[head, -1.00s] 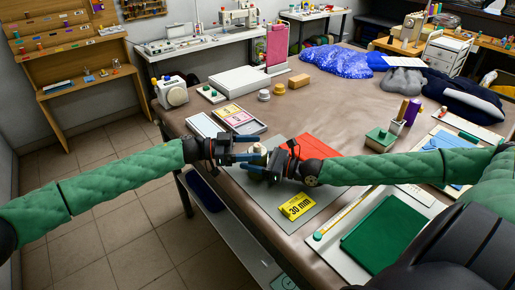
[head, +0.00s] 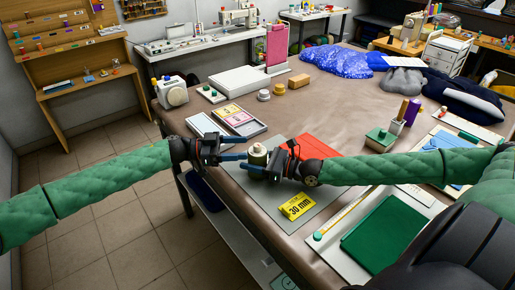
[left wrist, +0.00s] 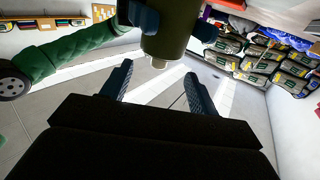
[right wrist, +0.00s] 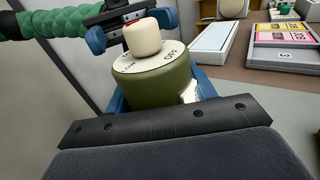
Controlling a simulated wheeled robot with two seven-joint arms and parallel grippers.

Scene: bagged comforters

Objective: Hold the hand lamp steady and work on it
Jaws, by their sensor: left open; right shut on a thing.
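The hand lamp (head: 258,156) is a squat olive-green cylinder with a cream top. In the right wrist view the lamp (right wrist: 155,88) shows a cream knob (right wrist: 142,36) on a white face marked OFF. My right gripper (head: 271,163) is shut on the lamp's body from the right and holds it tilted toward my left arm. My left gripper (head: 244,148) is open and empty, just left of the lamp. In the left wrist view the lamp (left wrist: 165,35) lies beyond the open fingers (left wrist: 158,76), apart from them. The right fingertips are partly hidden.
Below the lamp lie a grey mat (head: 265,203), a red sheet (head: 318,148) and a yellow 30 mm card (head: 297,207). A tray of coloured cards (head: 238,118) is behind. A green pad (head: 385,232) lies at front right. The brown table (head: 330,105) is clear toward the middle back.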

